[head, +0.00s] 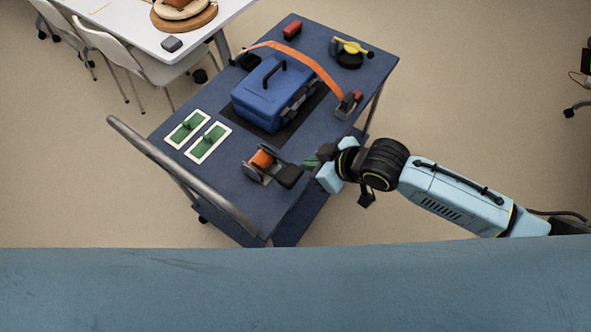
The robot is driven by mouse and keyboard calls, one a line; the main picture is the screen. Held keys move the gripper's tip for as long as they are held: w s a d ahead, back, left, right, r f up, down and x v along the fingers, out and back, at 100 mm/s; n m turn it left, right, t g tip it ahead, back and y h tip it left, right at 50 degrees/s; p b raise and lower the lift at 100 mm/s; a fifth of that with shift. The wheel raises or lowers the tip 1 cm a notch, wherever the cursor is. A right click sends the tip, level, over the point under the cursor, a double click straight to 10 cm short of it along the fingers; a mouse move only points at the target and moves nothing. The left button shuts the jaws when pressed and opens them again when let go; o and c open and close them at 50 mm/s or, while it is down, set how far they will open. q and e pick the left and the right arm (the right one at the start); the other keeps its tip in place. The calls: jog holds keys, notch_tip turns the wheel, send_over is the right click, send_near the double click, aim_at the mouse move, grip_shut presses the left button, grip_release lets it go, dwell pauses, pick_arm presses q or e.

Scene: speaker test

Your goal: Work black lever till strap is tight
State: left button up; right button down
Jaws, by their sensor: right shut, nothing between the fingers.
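A ratchet (256,172) with an orange strap roll (263,159) sits near the front of the blue cart. Its black lever (289,176) points right, toward my right gripper. My right gripper (309,163) is shut and empty, just right of the lever; I cannot tell whether they touch. An orange strap (311,63) arches along the far side of the blue toolbox (266,98) and comes down to a metal fitting with a red part (348,103) at the cart's right. I cannot tell how tight it is. My left gripper is not in view.
The blue cart (226,186) also bears two green-and-white panels (208,142), a red block (292,30) and a black-and-yellow device (350,52). A grey handle bar (180,178) runs along its left front. A white table (215,12) with chairs stands at upper left.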

send_over(287, 172)
jog(key=s+d, duration=0.2)
jog(key=f, duration=0.4)
jog(key=shift+w+f+b, duration=0.25)
jog(key=shift+f+b, duration=0.05)
jog(key=shift+b, duration=0.1)
notch_tip(287, 172, down, 3)
jog(key=shift+r, duration=0.2)
jog(key=shift+d+f, duration=0.1)
jog(key=shift+f, duration=0.55)
